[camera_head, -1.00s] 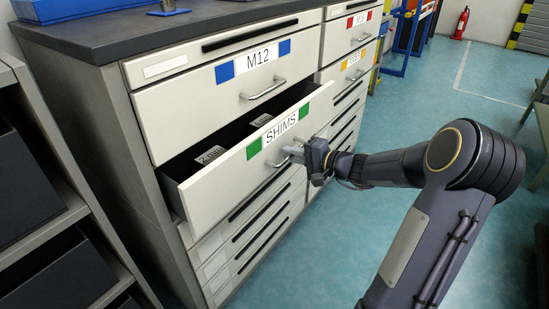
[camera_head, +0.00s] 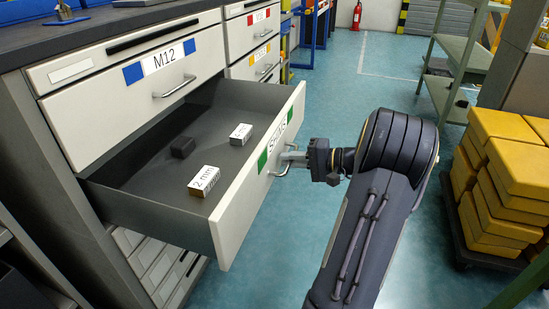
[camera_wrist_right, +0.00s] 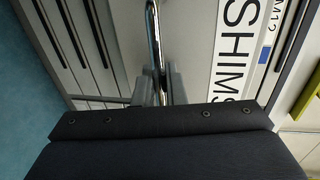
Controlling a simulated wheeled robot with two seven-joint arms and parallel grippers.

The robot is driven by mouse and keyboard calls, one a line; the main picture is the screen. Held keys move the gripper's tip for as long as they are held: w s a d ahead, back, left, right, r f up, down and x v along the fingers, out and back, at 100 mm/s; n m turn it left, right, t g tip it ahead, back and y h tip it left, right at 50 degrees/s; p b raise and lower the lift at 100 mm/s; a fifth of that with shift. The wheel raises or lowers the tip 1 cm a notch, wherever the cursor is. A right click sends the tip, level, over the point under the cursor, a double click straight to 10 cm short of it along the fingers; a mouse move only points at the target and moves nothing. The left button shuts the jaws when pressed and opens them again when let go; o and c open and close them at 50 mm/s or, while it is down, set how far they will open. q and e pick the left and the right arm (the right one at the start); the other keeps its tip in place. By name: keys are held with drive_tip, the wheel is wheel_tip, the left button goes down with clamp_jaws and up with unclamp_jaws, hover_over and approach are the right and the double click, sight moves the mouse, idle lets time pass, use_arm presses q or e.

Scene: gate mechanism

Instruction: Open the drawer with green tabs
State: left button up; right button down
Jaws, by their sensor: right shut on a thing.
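The SHIMS drawer (camera_head: 258,184) has a green tab at each end of its label and is pulled far out of the cabinet. Inside lie a white box marked 2 mm (camera_head: 204,181), a smaller white box (camera_head: 241,134) and a dark block (camera_head: 183,147). My right gripper (camera_head: 293,159) is shut on the drawer's handle at the front panel. The right wrist view shows the metal handle (camera_wrist_right: 152,40) between the fingers (camera_wrist_right: 153,88), beside the SHIMS label (camera_wrist_right: 236,50). My left gripper is not in view.
The M12 drawer (camera_head: 110,105) with blue tabs above is closed. Red- and yellow-tabbed drawers are behind it. Yellow boxes (camera_head: 515,165) are stacked on a dark pallet at the right, near a green shelf rack (camera_head: 455,50). Teal floor (camera_head: 370,85) is clear between.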

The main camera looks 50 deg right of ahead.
drive_tip(key=shift+s+d, duration=0.25)
drive_tip(key=shift+s, duration=0.4)
drive_tip(key=c, duration=1.6)
unclamp_jaws()
drive_tip(key=p+v, duration=0.2)
drive_tip(key=v, duration=0.5)
drive_tip(key=shift+s+d, duration=0.15)
drive_tip(key=shift+s, duration=0.15)
drive_tip(key=shift+s, duration=0.1)
